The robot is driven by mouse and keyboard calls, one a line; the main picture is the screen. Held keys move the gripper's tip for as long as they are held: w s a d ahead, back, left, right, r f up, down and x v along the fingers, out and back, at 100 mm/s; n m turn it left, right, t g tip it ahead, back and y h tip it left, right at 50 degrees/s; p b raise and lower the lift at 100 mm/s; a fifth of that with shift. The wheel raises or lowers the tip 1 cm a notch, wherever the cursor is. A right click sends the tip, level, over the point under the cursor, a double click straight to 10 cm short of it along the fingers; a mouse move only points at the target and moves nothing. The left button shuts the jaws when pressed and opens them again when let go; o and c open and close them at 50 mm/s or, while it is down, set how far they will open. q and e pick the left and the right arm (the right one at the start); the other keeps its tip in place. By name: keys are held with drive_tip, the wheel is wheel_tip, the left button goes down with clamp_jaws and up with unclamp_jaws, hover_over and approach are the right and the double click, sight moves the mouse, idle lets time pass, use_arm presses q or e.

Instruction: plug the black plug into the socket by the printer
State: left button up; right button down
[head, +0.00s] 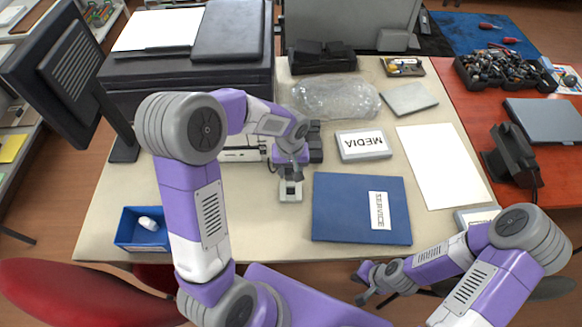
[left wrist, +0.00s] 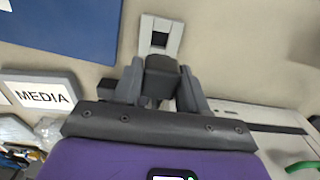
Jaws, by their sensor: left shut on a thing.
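The black plug (left wrist: 162,78) is between the fingers of my left gripper (left wrist: 160,90), which is shut on it. In the left wrist view the plug's far end is right at the near side of the light grey socket (left wrist: 147,42), which has a dark opening. I cannot tell whether they touch. In the head view my left gripper (head: 291,172) is just above and behind the socket (head: 290,193), hiding most of the plug. The printer (head: 185,75) stands at the back left. My right gripper (head: 364,286) is at the table's front edge, apart from these things; its fingers are unclear.
A blue SERVICE folder (head: 345,207) lies right of the socket, with a MEDIA box (head: 364,145) behind it. A blue bin (head: 130,240) holding a white item is at the front left. A clear bag (head: 335,98) lies further back. Table around the socket's front is clear.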

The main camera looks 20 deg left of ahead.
use_arm(q)
drive_tip(key=shift+f+b, duration=2)
drive_tip(key=shift+f, duration=0.85)
drive_tip(key=shift+w+f+b, duration=0.1)
drive_tip(key=shift+f+b, duration=0.55)
drive_tip(key=shift+f, duration=0.15)
drive_tip(key=shift+f+b, duration=1.05)
drive_tip(key=shift+f, duration=0.05)
drive_tip(key=o, duration=1.2)
drive_tip(key=shift+c, duration=0.2)
drive_tip(key=shift+r, duration=0.1)
wheel_tip(320, 180, up, 8)
drive_tip(key=shift+f+p, duration=0.25)
drive_tip(key=shift+p, duration=0.95)
